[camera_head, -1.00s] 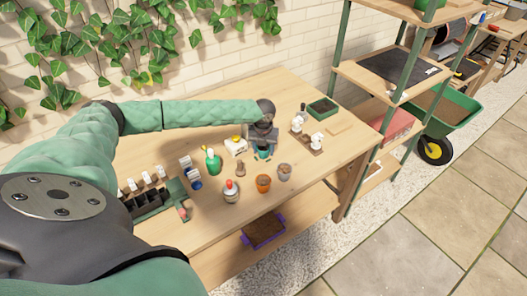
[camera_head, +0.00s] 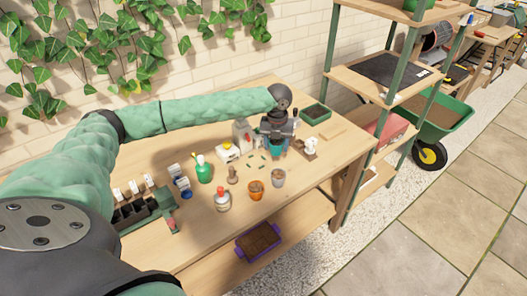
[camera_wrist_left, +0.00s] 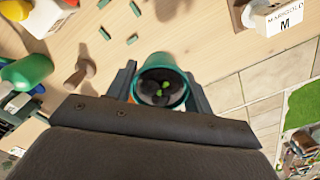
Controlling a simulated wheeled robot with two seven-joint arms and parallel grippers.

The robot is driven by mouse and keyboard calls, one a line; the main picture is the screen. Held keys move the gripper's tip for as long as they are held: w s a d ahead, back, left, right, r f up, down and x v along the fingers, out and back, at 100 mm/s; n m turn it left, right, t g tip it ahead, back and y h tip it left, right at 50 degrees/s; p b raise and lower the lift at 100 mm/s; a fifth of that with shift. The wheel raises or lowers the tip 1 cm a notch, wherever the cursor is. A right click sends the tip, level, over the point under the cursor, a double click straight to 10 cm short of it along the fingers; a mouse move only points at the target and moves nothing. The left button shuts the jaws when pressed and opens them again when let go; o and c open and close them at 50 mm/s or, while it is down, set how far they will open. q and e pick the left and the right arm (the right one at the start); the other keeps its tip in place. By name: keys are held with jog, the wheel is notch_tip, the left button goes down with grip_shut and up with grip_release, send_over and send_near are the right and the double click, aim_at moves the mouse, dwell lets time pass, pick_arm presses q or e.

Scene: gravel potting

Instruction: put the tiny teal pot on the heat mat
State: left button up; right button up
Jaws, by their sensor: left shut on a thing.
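The tiny teal pot (camera_wrist_left: 178,75) shows from above in the left wrist view, with dark soil and a small green seedling inside. My left gripper (camera_wrist_left: 160,90) is shut on it, one finger on each side. In the head view the gripper (camera_head: 277,138) points down over the right part of the potting table, and the teal pot (camera_head: 276,148) shows partly below it, seemingly clear of the tabletop. The dark flat mat (camera_head: 388,68), which looks like the heat mat, lies on the shelf rack to the right, with a small white label. My right gripper is not in view.
On the table (camera_head: 215,235) stand a terracotta pot (camera_head: 256,190), a grey pot (camera_head: 278,178), a green spray bottle (camera_head: 203,170) and a green tray (camera_head: 317,113). Green shelf posts (camera_head: 336,50) flank the mat. A wheelbarrow (camera_head: 440,122) stands on the right.

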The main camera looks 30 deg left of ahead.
aim_at(283, 143)
pick_arm(q)
jog(key=d+n, duration=0.1)
jog(key=n, duration=0.4)
jog(key=r+n, duration=0.1)
jog(key=n, duration=0.4)
jog(key=d+r+n, duration=0.1)
jog(key=n, duration=0.4)
jog(key=shift+d+n+b, duration=0.3)
jog(key=shift+n+b, duration=0.1)
jog(key=n, duration=0.5)
jog(key=shift+w, duration=0.1)
jog(key=d+r+n, duration=0.2)
jog(key=d+n, duration=0.9)
jog(key=d, duration=0.4)
jog(key=s+a+f, duration=0.2)
jog(key=s+f, duration=0.4)
jog(key=s, duration=0.5)
jog(key=shift+s+f, duration=0.15)
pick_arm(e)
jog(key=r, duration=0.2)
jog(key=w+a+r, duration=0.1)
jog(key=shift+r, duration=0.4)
